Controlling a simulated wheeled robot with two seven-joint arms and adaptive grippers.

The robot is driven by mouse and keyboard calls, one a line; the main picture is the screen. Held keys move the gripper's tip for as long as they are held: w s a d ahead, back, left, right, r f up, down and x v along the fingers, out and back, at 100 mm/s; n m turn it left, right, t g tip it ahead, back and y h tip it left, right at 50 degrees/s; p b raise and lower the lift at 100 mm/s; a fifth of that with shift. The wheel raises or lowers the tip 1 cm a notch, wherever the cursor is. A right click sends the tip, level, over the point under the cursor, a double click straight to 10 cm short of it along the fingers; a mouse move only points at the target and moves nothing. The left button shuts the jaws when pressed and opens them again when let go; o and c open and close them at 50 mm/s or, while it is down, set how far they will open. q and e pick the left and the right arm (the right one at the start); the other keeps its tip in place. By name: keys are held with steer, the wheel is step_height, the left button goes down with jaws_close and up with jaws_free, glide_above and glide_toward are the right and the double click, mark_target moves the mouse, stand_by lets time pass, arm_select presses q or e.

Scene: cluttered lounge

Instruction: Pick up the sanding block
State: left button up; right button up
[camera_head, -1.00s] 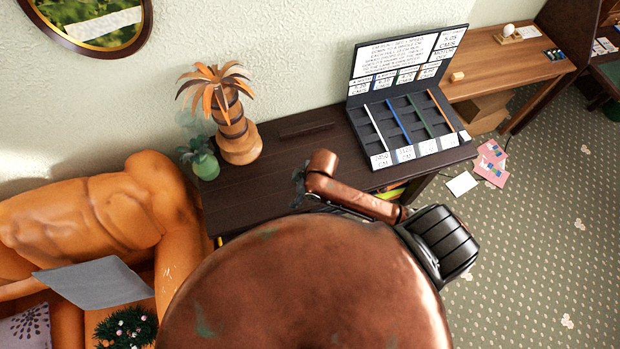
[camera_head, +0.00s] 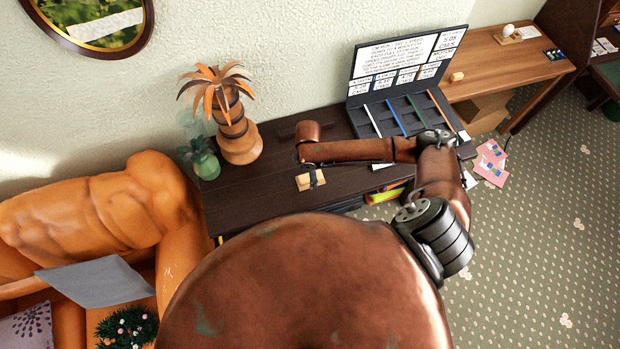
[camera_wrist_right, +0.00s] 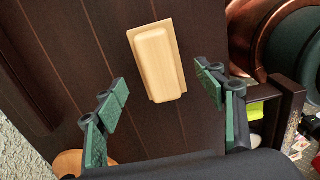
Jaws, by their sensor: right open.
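The sanding block (camera_head: 304,184) is a small pale wooden block lying on the dark brown table, near its front edge. In the right wrist view the block (camera_wrist_right: 157,62) lies flat on the dark planks with a thin base under a raised, rounded top. My right gripper (camera_head: 315,174) is over the block in the head view and hides part of it. In the wrist view the right gripper (camera_wrist_right: 162,84) has its green fingers wide apart, one on each side of the block's near end, with nothing held. My left gripper is not in view.
The dark table (camera_head: 262,192) also holds a palm-shaped ornament (camera_head: 236,125), a green pineapple-like ornament (camera_head: 201,160) and a display case (camera_head: 410,90) with coloured strips. An orange sofa (camera_head: 90,215) stands left. The table between ornaments and case is mostly clear.

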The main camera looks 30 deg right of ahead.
steer(key=shift+f, duration=1.45)
steer(key=shift+c, duration=0.2)
steer(key=c, duration=1.3)
